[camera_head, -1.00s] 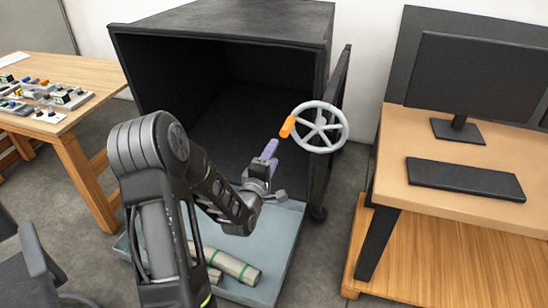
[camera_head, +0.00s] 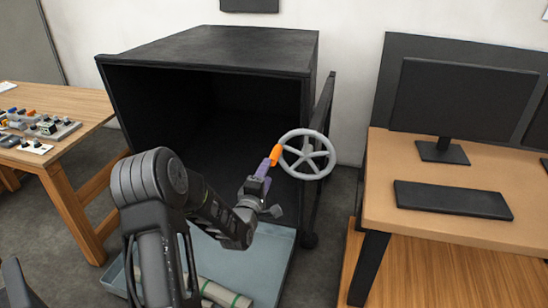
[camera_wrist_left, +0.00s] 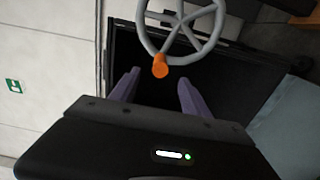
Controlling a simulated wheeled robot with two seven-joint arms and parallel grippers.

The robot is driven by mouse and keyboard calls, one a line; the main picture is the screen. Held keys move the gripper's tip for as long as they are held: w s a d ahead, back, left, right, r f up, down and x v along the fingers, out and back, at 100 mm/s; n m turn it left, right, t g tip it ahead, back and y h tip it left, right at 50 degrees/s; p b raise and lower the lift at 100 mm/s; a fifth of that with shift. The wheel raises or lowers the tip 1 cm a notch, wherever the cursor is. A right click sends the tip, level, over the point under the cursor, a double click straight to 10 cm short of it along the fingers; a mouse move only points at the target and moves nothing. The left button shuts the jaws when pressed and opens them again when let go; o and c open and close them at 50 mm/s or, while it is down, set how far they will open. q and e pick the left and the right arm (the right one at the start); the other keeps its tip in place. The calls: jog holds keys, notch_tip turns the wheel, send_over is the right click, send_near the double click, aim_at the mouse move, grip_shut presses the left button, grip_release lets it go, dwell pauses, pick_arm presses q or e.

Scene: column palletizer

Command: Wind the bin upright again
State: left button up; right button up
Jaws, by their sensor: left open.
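The black bin (camera_head: 215,48) has its open, dark mouth facing me, and its inside looks empty. A grey handwheel (camera_head: 307,155) is at the bin's right side, with an orange handle (camera_head: 276,154) on its left rim. The wheel (camera_wrist_left: 181,42) and handle (camera_wrist_left: 160,66) also show in the left wrist view. My left gripper (camera_head: 266,168) is open, its purple fingers pointing at the handle. In the left wrist view the handle appears between the fingertips (camera_wrist_left: 158,77), slightly beyond them; I cannot tell whether they touch. My right gripper is out of view.
A blue-grey tray (camera_head: 268,262) lies below the bin's mouth, holding pale rolls (camera_head: 222,294) with green bands. A wooden table (camera_head: 78,150) with small parts stands left. A desk (camera_head: 440,220) with a monitor (camera_head: 455,105) and keyboard (camera_head: 452,200) stands right, close to the wheel.

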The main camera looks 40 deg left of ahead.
aim_at(274, 157)
pick_arm(q)
jog(key=b+x, duration=0.1)
jog(key=x, duration=0.3)
jog(key=b+x, duration=0.1)
jog(key=x, duration=0.2)
jog(key=shift+w+a+f+b, duration=0.1)
jog(key=shift+w+f+b, duration=0.15)
jog(key=shift+w+b, duration=0.15)
jog(key=shift+w+a+r+b, duration=0.15)
jog(key=shift+w+a+b, duration=0.1)
jog(key=shift+w, duration=0.2)
jog(key=shift+w+a+r+b, duration=0.1)
jog(key=shift+w+b, duration=0.15)
jog(key=shift+w, duration=0.2)
jog(key=shift+c, duration=0.5)
grip_shut()
jog(key=shift+f, duration=0.1)
